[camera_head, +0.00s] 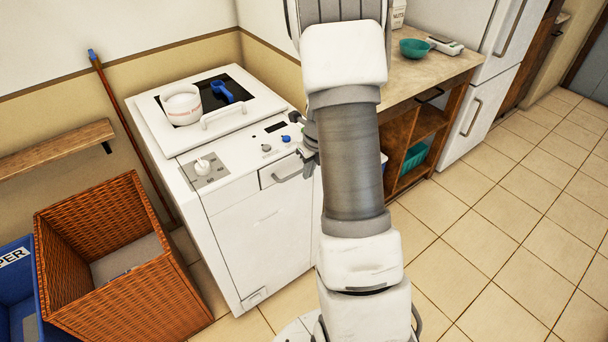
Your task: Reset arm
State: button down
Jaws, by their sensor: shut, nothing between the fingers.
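My arm rises through the middle of the view, with white joints and a grey ribbed link. My gripper (303,138) shows only in part, as dark pieces at the left edge of the arm, in front of the white washing machine (262,235). The arm hides the rest of it. The gripper is shut, and I see nothing held in it.
A white pot (181,104) and a blue scoop (222,91) sit on top of the machine. An orange wicker basket (150,290) and a blue bin (18,262) stand at left. A wooden counter (420,75) holds a teal bowl (414,48). Tiled floor at right is clear.

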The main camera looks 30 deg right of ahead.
jog(key=p+v, duration=0.1)
jog(key=v, duration=0.6)
jog(key=shift+r, duration=0.1)
jog(key=s+a+r+n+t+p, duration=0.1)
jog(key=s+a+r+n, duration=0.2)
jog(key=a+r+n, duration=0.4)
jog(key=s+a+r+n, duration=0.2)
jog(key=a+r+n, duration=0.4)
jog(key=r+n, duration=0.2)
jog(key=s+a+r+n+t, duration=0.1)
jog(key=s+a+r+n, duration=0.2)
jog(key=s+n, duration=0.4)
jog(key=s+a+r+n+t+p, duration=0.1)
jog(key=s+a+r+n, duration=0.3)
jog(key=n, duration=0.9)
jog(key=s, duration=0.3)
jog(key=shift+s+a+r, duration=0.2)
jog(key=shift+a, duration=0.2)
